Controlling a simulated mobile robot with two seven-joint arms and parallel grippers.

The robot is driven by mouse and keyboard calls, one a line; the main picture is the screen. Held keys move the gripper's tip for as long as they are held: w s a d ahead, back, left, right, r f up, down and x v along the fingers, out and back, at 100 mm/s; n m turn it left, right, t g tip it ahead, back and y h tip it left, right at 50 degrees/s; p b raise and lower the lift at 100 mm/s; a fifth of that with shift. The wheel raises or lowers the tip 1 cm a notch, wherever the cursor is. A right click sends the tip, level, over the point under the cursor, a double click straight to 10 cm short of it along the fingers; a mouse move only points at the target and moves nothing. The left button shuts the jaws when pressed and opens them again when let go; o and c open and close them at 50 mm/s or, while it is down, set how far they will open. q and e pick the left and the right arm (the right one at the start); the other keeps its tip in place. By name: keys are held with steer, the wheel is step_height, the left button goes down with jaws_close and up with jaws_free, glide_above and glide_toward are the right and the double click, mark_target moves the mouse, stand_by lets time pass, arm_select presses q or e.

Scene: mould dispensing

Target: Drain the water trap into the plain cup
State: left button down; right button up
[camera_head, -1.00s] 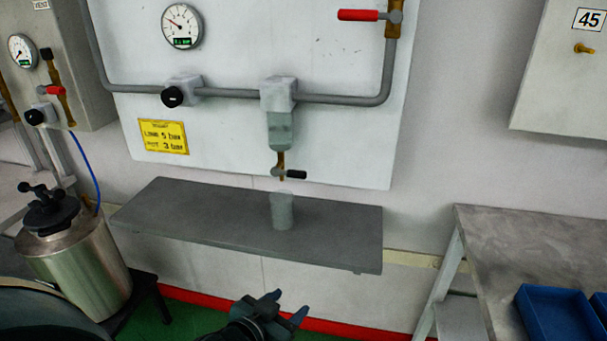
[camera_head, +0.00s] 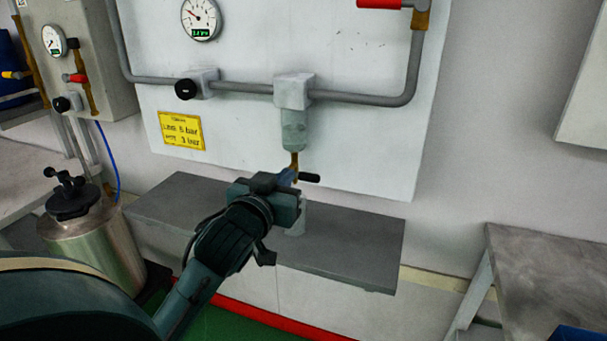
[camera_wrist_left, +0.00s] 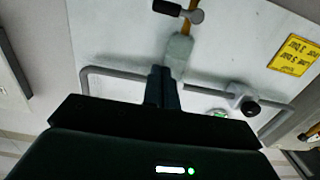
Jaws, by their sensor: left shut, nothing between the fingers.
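The water trap (camera_head: 294,130) hangs under the pipe on the white panel, a cloudy bowl with a brass drain below it. The black drain lever (camera_head: 310,178) points to the right. It also shows at the top of the left wrist view (camera_wrist_left: 167,8), where the trap looks upside down. The plain cup (camera_head: 297,218) stands on the grey shelf under the drain, partly hidden by my left gripper. My left gripper (camera_head: 288,178) is shut and empty, close by the drain and lever; I cannot tell if it touches them. My right gripper is not in view.
The grey shelf (camera_head: 190,202) is otherwise bare. A metal pressure pot (camera_head: 95,245) stands at the left. A grey table (camera_head: 545,270) with a blue tray (camera_head: 578,333) stands at the right. A yellow sign (camera_head: 181,131) and gauge (camera_head: 200,18) are on the panel.

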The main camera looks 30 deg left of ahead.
arm_select(q)
glide_above(302, 176)
steer(key=s+d, duration=0.2)
steer(key=s, duration=0.1)
steer(key=f, duration=0.2)
steer(key=w+f, duration=0.1)
steer(key=f, duration=0.1)
steer(key=shift+a+f, duration=0.2)
steer(key=shift+f, duration=0.05)
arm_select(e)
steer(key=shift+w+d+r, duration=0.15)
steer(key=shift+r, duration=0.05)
